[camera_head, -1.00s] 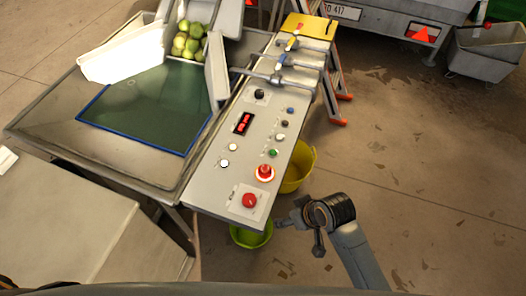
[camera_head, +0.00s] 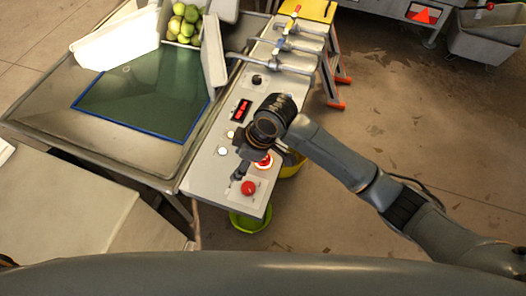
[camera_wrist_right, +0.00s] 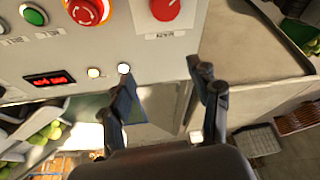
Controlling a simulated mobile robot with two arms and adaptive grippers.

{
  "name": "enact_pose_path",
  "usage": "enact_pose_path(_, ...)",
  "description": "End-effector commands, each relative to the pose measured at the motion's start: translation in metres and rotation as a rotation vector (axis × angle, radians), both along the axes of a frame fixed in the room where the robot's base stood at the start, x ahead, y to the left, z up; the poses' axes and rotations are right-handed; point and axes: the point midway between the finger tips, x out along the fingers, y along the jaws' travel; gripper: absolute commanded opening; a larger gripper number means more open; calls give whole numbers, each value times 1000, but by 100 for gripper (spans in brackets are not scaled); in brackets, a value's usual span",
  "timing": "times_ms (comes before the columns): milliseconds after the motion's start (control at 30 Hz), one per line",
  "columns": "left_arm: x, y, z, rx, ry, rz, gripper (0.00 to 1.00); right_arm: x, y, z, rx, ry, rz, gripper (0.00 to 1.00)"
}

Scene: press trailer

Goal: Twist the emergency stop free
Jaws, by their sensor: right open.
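The emergency stop (camera_head: 264,162) is a red button with a glowing ring on the sloping grey control panel (camera_head: 205,180). My right gripper partly covers it in the head view. In the right wrist view the stop (camera_wrist_right: 88,10) is at the top edge, partly cut off, with pale arrow marks on its red face. My right gripper (camera_head: 242,162) hangs over the panel beside the stop. In the wrist view its two fingers (camera_wrist_right: 164,78) are spread and empty, apart from the stop. My left gripper is not in view.
A second red knob (camera_head: 248,188) on a pale plate is near the panel's lower end. The panel also carries a lit red display (camera_head: 241,110) and small buttons. Yellow and green buckets (camera_head: 250,222) stand below. Free floor lies to the right.

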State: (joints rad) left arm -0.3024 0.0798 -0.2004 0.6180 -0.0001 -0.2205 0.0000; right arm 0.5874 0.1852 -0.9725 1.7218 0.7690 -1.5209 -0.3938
Motion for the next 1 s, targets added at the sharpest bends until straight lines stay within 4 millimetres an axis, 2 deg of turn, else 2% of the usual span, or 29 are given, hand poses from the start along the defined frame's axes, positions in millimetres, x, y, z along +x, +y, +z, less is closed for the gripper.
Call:
enact_pose_path(33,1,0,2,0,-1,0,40,9,-2,9,-46,-21,62,62)
enact_pose_path(233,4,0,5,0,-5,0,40,34,-26,32,-237,-45,267,62)
enact_pose_path(400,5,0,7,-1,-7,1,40,52,-50,49,-354,-44,342,62)
enact_pose_path(567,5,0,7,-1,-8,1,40,58,-60,54,-395,-40,364,62)
enact_pose_path(767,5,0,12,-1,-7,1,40,58,-60,34,-397,-36,366,62)
enact_pose_path(1000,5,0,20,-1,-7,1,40,58,-60,-17,-397,-36,366,62)
